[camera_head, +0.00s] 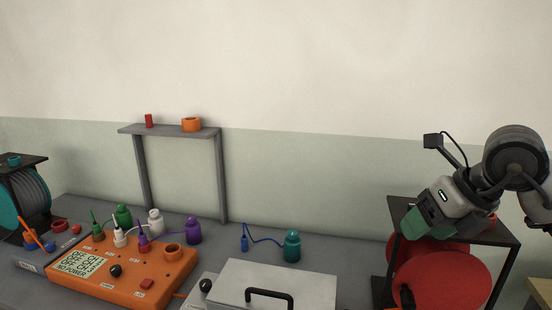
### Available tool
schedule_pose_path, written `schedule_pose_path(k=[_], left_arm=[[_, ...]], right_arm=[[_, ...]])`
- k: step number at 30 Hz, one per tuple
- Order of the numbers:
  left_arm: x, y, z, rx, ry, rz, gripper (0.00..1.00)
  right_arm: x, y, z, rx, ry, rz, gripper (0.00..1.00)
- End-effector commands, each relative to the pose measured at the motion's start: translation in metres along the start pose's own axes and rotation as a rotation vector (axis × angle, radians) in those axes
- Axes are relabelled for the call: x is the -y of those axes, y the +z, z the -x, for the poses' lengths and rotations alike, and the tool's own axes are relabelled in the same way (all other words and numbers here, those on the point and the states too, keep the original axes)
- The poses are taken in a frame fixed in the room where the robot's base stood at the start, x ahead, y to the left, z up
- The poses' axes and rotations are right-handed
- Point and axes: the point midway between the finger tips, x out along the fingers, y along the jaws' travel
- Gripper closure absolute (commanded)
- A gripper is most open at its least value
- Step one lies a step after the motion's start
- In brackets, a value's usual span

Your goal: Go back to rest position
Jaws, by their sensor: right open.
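My right arm comes in from the right edge of the head view. Its gripper (424,222) has green fingers and points down and to the left. It is open, with nothing visible between the fingers. It shows in front of the top of the black frame (505,241) that holds a red reel (437,278). I cannot tell whether it touches the frame. My left gripper is not in view.
An orange control box (180,275) with several coloured plugs stands at the left. A pale lidded box (320,287) with a black handle is at front centre. A grey shelf (168,133) stands behind. A teal spool (8,205) is at far left.

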Motion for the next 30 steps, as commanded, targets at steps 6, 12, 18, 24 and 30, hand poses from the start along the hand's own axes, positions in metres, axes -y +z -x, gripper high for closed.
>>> schedule_pose_path(k=[6,12,18,24,30], left_arm=[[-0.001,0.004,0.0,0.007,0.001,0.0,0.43],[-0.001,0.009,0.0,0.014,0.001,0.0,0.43],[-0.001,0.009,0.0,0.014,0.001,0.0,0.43],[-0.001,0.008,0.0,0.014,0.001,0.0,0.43],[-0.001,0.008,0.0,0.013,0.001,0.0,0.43]], right_arm=[[-0.061,-0.007,-0.04,0.034,0.338,0.065,0.4],[-0.138,-0.02,-0.058,0.128,0.854,0.005,0.4],[-0.172,-0.019,-0.04,0.315,1.383,-0.334,0.4],[-0.132,-0.009,-0.042,0.548,1.671,-0.93,0.4],[-0.052,-0.038,-0.098,0.751,1.596,-1.692,0.4]])
